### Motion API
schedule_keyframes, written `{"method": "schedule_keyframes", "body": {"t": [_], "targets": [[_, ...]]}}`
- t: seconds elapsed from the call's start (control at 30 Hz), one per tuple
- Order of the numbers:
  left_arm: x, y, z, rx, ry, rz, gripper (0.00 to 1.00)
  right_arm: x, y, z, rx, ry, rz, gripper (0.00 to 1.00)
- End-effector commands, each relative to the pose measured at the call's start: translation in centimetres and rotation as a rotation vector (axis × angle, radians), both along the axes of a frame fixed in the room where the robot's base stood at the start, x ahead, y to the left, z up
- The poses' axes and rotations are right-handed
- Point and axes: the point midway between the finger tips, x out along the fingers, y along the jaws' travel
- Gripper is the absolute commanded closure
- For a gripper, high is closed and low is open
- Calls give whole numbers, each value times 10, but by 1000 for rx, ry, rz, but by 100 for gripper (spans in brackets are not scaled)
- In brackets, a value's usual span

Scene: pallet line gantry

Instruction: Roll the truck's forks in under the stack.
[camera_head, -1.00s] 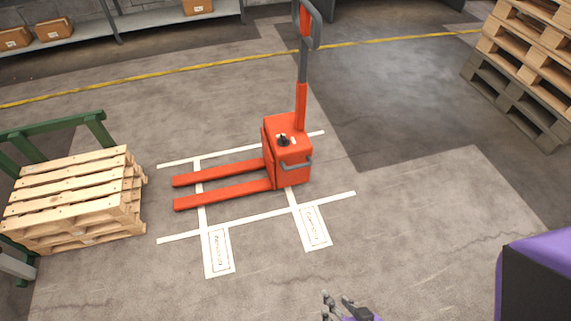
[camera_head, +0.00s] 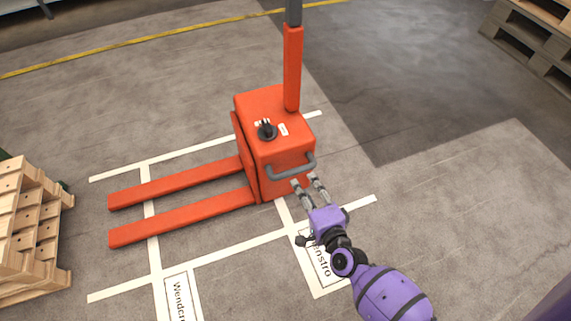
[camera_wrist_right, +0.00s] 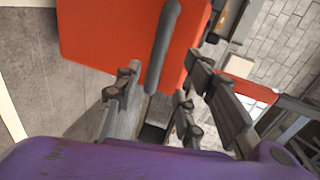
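The orange pallet truck (camera_head: 275,125) stands on the white floor markings with its two forks (camera_head: 185,215) pointing left. The fork tips lie short of the wooden pallet stack (camera_head: 30,235) at the left edge, with bare floor between. A grey bar handle (camera_head: 290,168) is on the truck's body. My right gripper (camera_head: 307,180) is open just in front of this handle, empty. In the right wrist view the handle (camera_wrist_right: 162,45) is ahead of the spread fingers (camera_wrist_right: 155,85); I cannot tell whether they touch it. My left gripper is not in view.
White lines and lettered floor labels (camera_head: 180,298) surround the truck. A grey pallet stack (camera_head: 530,45) stands at the top right. A yellow line (camera_head: 140,40) crosses the floor behind. The floor right of the truck is clear.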

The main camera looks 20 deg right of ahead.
Motion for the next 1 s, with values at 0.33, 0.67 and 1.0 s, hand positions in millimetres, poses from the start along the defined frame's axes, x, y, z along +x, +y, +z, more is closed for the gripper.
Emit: {"method": "schedule_keyframes", "body": {"t": [0.33,0.67,1.0], "targets": [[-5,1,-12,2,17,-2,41,35,-1,-15,39,-6,-23,63],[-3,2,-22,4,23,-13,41,75,0,-24,37,-4,-21,63],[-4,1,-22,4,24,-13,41,79,0,-24,36,-3,-21,64]]}}
